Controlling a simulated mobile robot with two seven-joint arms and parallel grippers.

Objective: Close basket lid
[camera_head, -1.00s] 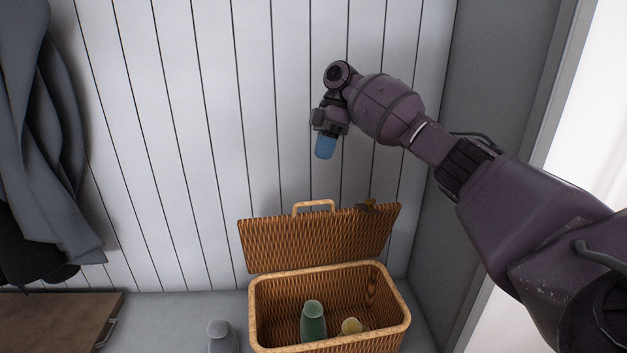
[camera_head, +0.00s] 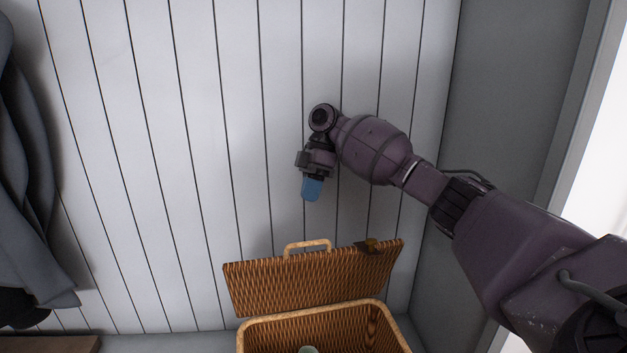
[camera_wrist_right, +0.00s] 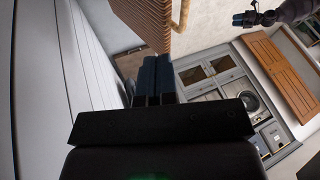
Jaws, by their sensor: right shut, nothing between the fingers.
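The wicker basket (camera_head: 262,330) stands against the white plank wall, its lower part cut off by the picture's bottom edge. Its lid (camera_head: 310,282) is open and stands up at the back, with a loop handle (camera_head: 307,247) on its upper edge. My right gripper (camera_head: 312,190) is shut and empty, its blue fingers pointing down above the handle, with a visible gap. In the right wrist view, the lid (camera_wrist_right: 148,22) is beyond the right fingers (camera_wrist_right: 155,80). What looks like my left gripper (camera_wrist_right: 243,18) is small at the top right there; its jaw state is unclear.
The top of a pale green item (camera_head: 308,350) shows inside the basket. A small dark and brass piece (camera_head: 371,246) sits on the lid's top edge. A grey coat (camera_head: 30,220) hangs at the left. A grey side wall (camera_head: 500,120) bounds the right.

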